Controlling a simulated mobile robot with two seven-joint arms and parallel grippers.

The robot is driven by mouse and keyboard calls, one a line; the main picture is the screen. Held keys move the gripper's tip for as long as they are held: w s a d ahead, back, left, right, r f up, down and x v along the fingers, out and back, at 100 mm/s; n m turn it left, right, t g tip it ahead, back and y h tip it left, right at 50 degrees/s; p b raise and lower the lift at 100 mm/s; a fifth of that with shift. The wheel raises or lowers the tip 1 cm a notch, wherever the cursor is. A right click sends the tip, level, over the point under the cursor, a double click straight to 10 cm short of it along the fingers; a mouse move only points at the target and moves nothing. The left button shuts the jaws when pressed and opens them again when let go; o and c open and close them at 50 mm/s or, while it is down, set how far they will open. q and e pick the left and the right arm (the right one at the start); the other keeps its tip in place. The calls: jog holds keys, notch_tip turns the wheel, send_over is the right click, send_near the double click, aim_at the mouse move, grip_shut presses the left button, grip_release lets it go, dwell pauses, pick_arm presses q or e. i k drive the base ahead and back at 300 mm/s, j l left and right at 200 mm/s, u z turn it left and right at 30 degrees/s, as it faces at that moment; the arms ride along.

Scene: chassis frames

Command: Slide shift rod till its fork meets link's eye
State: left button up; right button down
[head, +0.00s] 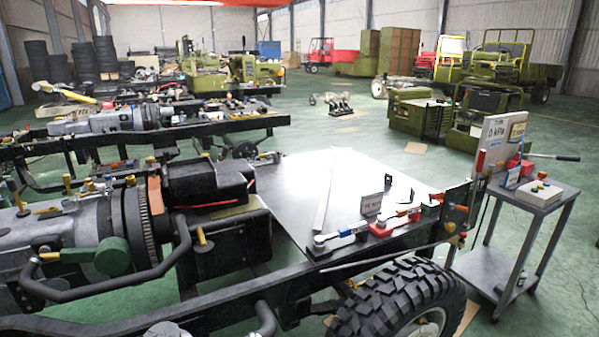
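I cannot tell for certain which part is the shift rod, and its fork and the link's eye are too small to make out. A thin light rod (372,261) runs along the near chassis rail, above the tyre. Blue-and-silver (341,235) and red-and-silver (396,221) fittings sit at the plate's near edge, beside a small grey label plate (371,204). A long pale strip (325,205) lies on the flat grey plate (290,190). Neither of my grippers shows in the head view.
A gearbox with a green cap (108,258) and a dark curved handle (110,290) fills the left. A big black tyre (400,305) is at the bottom. A grey cart (540,192) with a sign and tools stands at right. Green floor is open behind.

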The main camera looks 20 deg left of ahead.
aim_at(76, 206)
jog(key=k+j, duration=0.2)
jog(key=j, duration=0.2)
jog(key=k+j+u, duration=0.1)
jog(key=j, duration=0.25)
jog(key=k+j, duration=0.1)
jog(key=j, duration=0.35)
jog(key=k+j+u, duration=0.1)
jog(key=j, duration=0.3)
jog(key=j+u, duration=0.1)
jog(key=j, duration=0.75)
jog(key=i+j, duration=0.1)
jog(key=j, duration=0.2)
jog(key=i+j, duration=0.15)
jog(key=i+j+u, duration=0.1)
jog(key=j, duration=0.3)
